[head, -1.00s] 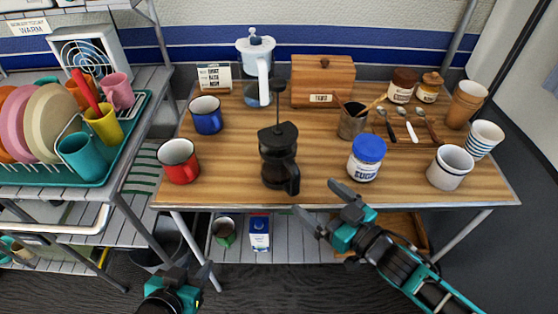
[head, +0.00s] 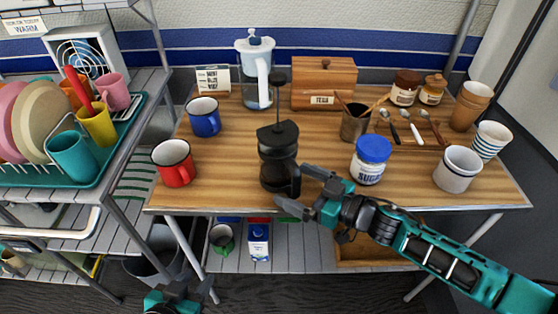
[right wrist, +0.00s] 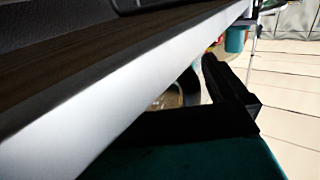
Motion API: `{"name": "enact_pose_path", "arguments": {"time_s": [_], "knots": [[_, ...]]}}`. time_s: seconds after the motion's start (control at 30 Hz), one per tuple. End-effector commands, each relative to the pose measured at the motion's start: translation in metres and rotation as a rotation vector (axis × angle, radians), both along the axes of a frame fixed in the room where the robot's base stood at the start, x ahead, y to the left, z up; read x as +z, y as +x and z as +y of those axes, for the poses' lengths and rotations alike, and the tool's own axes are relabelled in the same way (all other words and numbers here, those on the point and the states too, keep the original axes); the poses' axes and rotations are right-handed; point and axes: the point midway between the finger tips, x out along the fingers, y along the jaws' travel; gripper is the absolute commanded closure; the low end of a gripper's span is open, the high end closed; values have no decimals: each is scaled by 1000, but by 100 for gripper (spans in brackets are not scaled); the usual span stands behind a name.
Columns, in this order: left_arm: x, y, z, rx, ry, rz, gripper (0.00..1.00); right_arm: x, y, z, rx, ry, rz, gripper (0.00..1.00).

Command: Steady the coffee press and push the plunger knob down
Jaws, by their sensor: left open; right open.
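The black coffee press (head: 276,150) stands upright near the front edge of the wooden table. Its plunger rod is up, with the dark knob (head: 280,77) well above the lid. Its handle (head: 295,181) faces the front right. My right gripper (head: 294,187) is open at the table's front edge, its fingers close beside the handle; I cannot tell whether they touch. In the right wrist view one dark finger (right wrist: 228,92) shows beside the pale table edge. My left gripper (head: 182,290) is open, low in front of the table, partly cut off by the picture's bottom.
A sugar jar (head: 371,160) stands right of the press, a red mug (head: 174,163) and a blue mug (head: 203,117) to its left. A water filter jug (head: 256,75) and a wooden box (head: 323,83) stand behind. A dish rack (head: 95,180) is at left.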

Motion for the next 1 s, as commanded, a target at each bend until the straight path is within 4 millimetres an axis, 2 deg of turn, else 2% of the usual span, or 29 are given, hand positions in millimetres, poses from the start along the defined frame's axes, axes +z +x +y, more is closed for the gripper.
{"name": "enact_pose_path", "arguments": {"time_s": [0.1,0.3,0.67,1.0], "knots": [[3,2,-3,-5,-5,-7,57,-1,9,13,1,1,0,0],[5,4,-4,-6,-8,-16,57,-3,17,26,0,1,1,0],[6,5,-4,-5,-8,-18,57,-3,19,29,1,0,1,0],[5,5,-2,-3,-5,-14,57,-3,19,29,1,0,1,31]]}}
